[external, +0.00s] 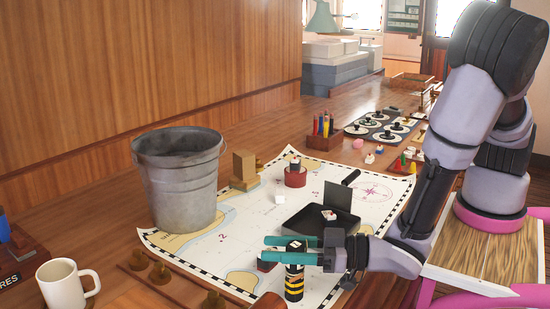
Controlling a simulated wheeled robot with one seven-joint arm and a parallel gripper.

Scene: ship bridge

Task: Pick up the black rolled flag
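A black cylinder with yellow-orange bands (294,283) stands upright near the front edge of the chart. My gripper (292,249), with two teal fingers, points left at the cylinder's upper end. The pale and dark top of the cylinder shows between the fingers, and the near finger hides part of its side. I cannot tell whether the fingers press on it.
A metal bucket (180,190) stands on the chart (237,216) at left. A black open box (321,222) lies just behind my gripper. A white mug (64,287) and a wooden rack (160,278) are at front left. A pen holder (323,141) stands farther back.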

